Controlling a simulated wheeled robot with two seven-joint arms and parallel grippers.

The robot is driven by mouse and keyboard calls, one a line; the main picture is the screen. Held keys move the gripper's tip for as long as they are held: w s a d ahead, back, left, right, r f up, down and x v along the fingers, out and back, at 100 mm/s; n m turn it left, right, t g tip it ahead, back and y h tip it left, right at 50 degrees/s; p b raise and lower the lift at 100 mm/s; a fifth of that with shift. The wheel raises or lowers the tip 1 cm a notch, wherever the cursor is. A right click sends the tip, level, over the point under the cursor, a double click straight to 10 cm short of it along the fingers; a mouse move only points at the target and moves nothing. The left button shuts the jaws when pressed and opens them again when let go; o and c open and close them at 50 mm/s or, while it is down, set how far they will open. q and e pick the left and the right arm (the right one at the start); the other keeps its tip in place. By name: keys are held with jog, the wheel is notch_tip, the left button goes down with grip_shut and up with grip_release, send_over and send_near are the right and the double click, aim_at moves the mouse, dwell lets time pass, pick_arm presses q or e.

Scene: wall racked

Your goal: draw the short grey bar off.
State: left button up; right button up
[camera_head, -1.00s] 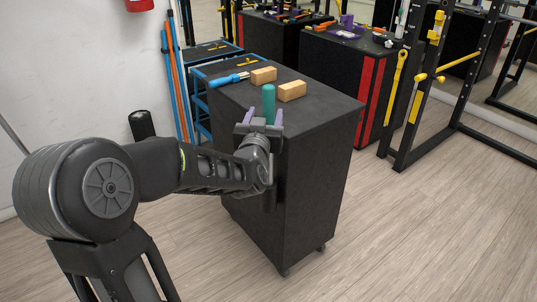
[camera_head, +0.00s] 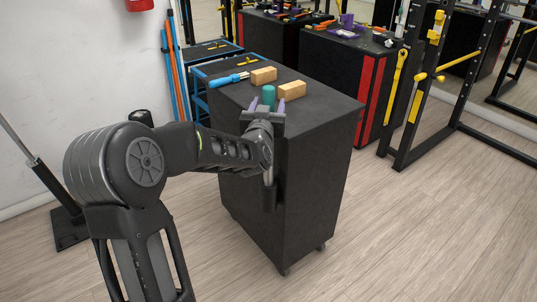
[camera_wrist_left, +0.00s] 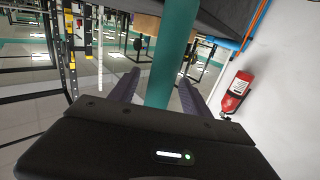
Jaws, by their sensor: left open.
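My left gripper (camera_head: 267,105) is over the near edge of the dark cabinet, with its two purple fingers apart. A teal cylinder (camera_head: 268,94) shows between and beyond the fingers. In the left wrist view the teal cylinder (camera_wrist_left: 172,55) runs between the open fingers (camera_wrist_left: 157,92), with a visible gap on each side. I cannot pick out a short grey bar for certain. A grey bar (camera_head: 14,138) slants at the far left, cut off by the picture edge, rising from a black base (camera_head: 70,228). My right gripper is not in view.
The dark cabinet (camera_head: 300,190) carries two wooden blocks (camera_head: 263,76) and a blue-handled tool (camera_head: 229,79). A black rack (camera_head: 404,150) with yellow fittings stands at the right. A red extinguisher (camera_wrist_left: 236,92) hangs on the wall. The floor at front right is clear.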

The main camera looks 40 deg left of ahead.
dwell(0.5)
pick_arm(q)
grip_shut()
dwell(0.4)
jog(key=shift+r, duration=0.1)
dwell(0.8)
